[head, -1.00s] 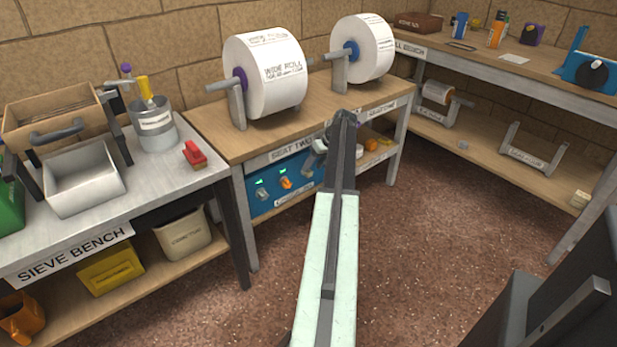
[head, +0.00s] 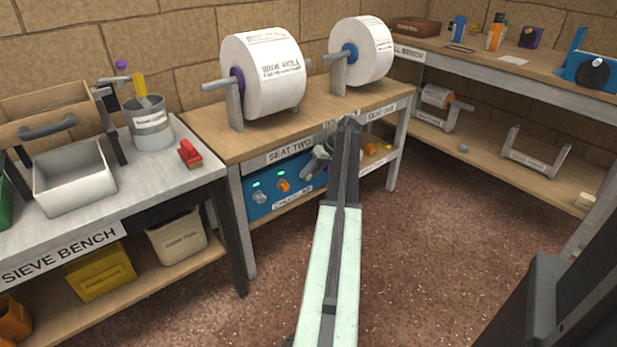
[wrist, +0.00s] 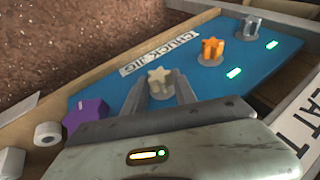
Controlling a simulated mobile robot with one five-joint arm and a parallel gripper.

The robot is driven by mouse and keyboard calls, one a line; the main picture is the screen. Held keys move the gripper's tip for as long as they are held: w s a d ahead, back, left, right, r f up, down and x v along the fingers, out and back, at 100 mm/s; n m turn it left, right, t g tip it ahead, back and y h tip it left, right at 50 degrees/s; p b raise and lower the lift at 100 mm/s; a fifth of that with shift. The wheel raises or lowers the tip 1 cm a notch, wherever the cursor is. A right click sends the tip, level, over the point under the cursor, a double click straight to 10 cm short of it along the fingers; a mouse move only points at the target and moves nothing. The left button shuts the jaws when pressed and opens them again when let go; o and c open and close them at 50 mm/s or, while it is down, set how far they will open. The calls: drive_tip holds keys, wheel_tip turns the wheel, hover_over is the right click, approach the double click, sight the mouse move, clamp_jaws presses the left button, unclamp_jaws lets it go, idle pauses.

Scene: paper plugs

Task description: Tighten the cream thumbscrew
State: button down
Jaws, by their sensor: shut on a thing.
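The cream thumbscrew (wrist: 159,80) stands on the blue jig panel (wrist: 196,82) in the wrist view. It is star-shaped on a grey round base. My gripper (wrist: 160,84) has one finger on each side of it and is shut on it. In the head view the blue panel (head: 268,199) shows below the roll bench, and my arm hides the cream thumbscrew. An orange thumbscrew (wrist: 212,48) and a grey thumbscrew (wrist: 252,27) stand farther along the panel. Green lights (wrist: 234,73) glow beside these two. I see none lit beside the cream one.
A purple star-shaped knob (wrist: 86,113) and a white roll-like piece (wrist: 47,134) lie close left of my gripper. The bench top with two large paper rolls (head: 262,75) is above the panel. The sieve bench (head: 75,215) stands left. The floor (head: 430,240) is clear.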

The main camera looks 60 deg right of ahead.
drive_tip(key=shift+y, duration=0.4)
drive_tip(key=c, duration=1)
unclamp_jaws()
drive_tip(key=shift+s+d+r+p, duration=0.15)
drive_tip(key=shift+s+r+p, duration=0.05)
drive_tip(key=shift+r+p, duration=0.2)
drive_tip(key=s+d, duration=0.6)
drive_tip(key=s, duration=0.4)
drive_tip(key=shift+s+d, duration=0.25)
